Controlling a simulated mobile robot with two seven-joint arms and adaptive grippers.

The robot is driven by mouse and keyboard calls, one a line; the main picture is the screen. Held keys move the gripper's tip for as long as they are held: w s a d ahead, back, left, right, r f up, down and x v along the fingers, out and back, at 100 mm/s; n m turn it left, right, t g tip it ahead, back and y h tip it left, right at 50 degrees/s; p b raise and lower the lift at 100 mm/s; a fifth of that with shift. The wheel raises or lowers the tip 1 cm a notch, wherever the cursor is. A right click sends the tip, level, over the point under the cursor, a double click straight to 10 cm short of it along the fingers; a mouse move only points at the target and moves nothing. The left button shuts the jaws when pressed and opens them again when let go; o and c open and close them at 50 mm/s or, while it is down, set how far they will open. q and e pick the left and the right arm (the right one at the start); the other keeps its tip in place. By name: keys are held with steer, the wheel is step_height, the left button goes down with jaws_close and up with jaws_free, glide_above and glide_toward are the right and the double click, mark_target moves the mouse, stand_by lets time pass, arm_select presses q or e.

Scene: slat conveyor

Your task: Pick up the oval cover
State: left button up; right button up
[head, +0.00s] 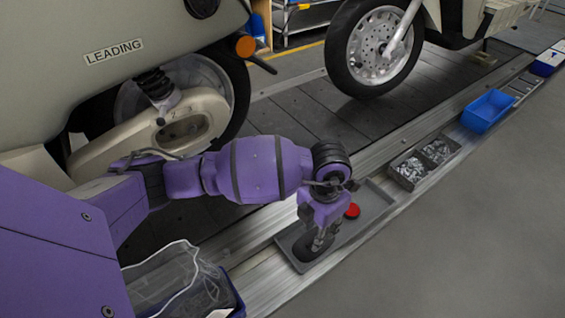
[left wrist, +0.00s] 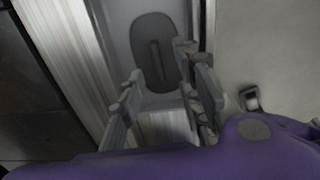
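The oval cover (head: 308,250) is a dark grey oval lying in the near end of a shallow grey tray (head: 378,226). It also shows in the left wrist view (left wrist: 152,38), with a slot-like mark along its middle. My left gripper (head: 321,240) points down over the tray, close to the cover, and hides part of it in the head view. I cannot tell whether a finger touches the cover. My right gripper is in neither view.
A red round piece (head: 352,210) lies in the same tray. Beyond it are a bin of small metal parts (head: 409,170) and a blue bin (head: 488,111). A clear bag (head: 175,280) lies in a bin nearer me. Scooters stand on the conveyor; the floor at right is clear.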

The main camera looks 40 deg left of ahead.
mark_target(302, 250)
arm_select(q)
steer(key=f, duration=0.1)
steer(key=f+b, duration=0.1)
steer(key=f, duration=0.2)
steer(key=shift+s+a+f+b, duration=0.15)
steer(key=shift+s+a+b, duration=0.1)
steer(key=shift+b, duration=0.15)
steer(key=shift+f, duration=0.15)
steer(key=shift+w, duration=0.1)
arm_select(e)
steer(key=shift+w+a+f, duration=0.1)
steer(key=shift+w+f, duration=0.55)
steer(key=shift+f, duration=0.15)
arm_select(q)
jaws_close()
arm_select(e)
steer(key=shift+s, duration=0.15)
arm_select(q)
steer(key=shift+r, duration=0.3)
